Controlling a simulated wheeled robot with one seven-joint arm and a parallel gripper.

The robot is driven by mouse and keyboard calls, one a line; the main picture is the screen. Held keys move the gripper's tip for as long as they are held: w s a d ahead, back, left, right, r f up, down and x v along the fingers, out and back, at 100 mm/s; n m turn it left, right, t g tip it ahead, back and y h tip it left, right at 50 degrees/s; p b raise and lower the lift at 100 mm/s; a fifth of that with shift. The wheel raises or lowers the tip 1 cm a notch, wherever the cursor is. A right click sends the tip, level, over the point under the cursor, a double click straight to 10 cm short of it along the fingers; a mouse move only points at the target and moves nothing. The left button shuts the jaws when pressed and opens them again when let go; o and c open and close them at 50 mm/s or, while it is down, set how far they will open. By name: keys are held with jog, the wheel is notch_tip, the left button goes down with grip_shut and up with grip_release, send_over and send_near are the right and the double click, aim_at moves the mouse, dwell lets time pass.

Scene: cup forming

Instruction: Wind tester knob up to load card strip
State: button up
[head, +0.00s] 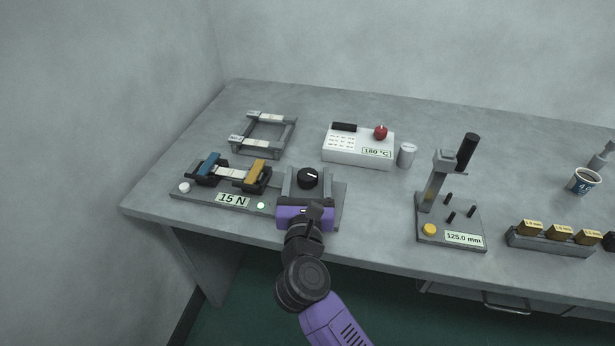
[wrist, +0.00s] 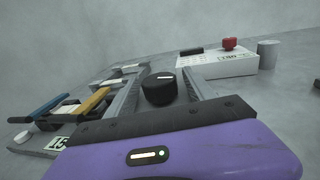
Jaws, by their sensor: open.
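The tester (head: 190,197) stands at the left front of the table, with a label reading 15 N (head: 233,200). A pale card strip (head: 230,173) spans between its blue clamp (head: 208,164) and yellow clamp (head: 256,173). The black tester knob (head: 307,178) has a white pointer mark; it also shows in the wrist view (wrist: 158,88). My gripper (head: 308,183) is open, with its fingers on either side of the knob. I cannot tell whether they touch it. In the wrist view the grey fingers (wrist: 160,84) flank the knob.
A grey frame with pale strips (head: 268,133) lies behind the tester. A white 180 °C box (head: 350,158) with a red knob (head: 380,131) and a grey cylinder (head: 407,155) stand behind right. A 125.0 mm gauge (head: 450,225), weights block (head: 555,238) and mug (head: 585,181) stand further right.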

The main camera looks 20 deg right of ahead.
grip_shut()
jog(key=shift+h+b, duration=0.3)
jog(key=m+g+h+b, duration=0.3)
jog(key=shift+a+f+h, duration=0.1)
jog(key=shift+f+h, duration=0.05)
jog(key=shift+h, duration=0.25)
jog(key=shift+m+g+h+b, duration=0.9)
jog(key=shift+m+b, duration=0.1)
jog(key=shift+b, duration=0.05)
jog(key=shift+m+g+h+b, duration=0.5)
jog(key=shift+g, duration=0.1)
